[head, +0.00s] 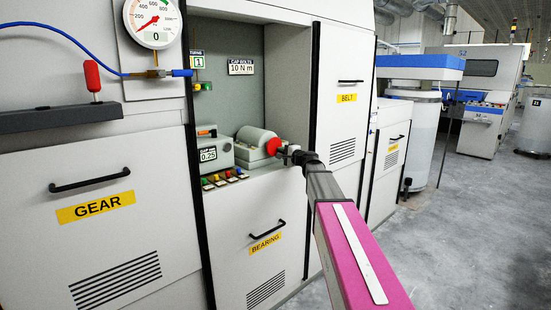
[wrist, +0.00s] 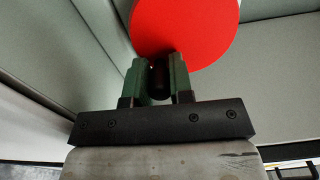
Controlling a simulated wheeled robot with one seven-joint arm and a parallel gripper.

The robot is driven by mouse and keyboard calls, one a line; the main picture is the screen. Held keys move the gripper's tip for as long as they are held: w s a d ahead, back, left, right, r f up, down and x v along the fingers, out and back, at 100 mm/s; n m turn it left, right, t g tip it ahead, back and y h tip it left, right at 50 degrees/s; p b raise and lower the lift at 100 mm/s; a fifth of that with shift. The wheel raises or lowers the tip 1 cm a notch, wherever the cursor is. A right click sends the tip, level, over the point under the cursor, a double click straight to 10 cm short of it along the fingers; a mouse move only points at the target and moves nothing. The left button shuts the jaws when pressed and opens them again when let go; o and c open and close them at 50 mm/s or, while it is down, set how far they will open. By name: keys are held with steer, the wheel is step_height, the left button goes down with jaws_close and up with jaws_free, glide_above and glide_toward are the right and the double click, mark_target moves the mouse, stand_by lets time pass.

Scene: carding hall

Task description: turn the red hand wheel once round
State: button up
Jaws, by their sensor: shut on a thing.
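The red hand wheel (head: 273,147) sits on the end of a grey rounded housing (head: 255,140) in the recess of the machine. In the wrist view the wheel (wrist: 185,25) fills the top middle as a plain red disc. My gripper (head: 287,152) is at the wheel's right side in the head view. In the wrist view its two green fingers (wrist: 158,75) are closed about a dark handle (wrist: 158,84) at the wheel's lower edge. The fingers hide part of the handle. A small counter marked TURNS (head: 198,62) on the recess wall reads 1.
A grey box with a small display reading 0.25 (head: 208,155) and several coloured buttons (head: 222,179) stand left of the wheel. The BELT door (head: 347,98) is close on the right. The BEARING door (head: 262,240) is below. Open floor lies to the right.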

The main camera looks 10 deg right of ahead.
steer(key=shift+s+a+f+m, duration=0.15)
steer(key=shift+f+m, duration=0.05)
steer(key=shift+m, duration=0.7)
steer(key=shift+s+a+f+m, duration=0.1)
steer(key=shift+a+m, duration=0.05)
steer(key=shift+m, duration=0.45)
steer(key=shift+s+a+f+m, duration=0.1)
steer(key=shift+m, duration=0.5)
steer(key=shift+s+a+m, duration=0.15)
steer(key=shift+m, duration=0.45)
steer(key=shift+s+a+m, duration=0.1)
steer(key=shift+a+m, duration=0.05)
steer(key=shift+m, duration=0.45)
steer(key=shift+s+a+m, duration=0.15)
steer(key=shift+a+m, duration=0.05)
steer(key=shift+m, duration=0.6)
steer(key=o, duration=0.8)
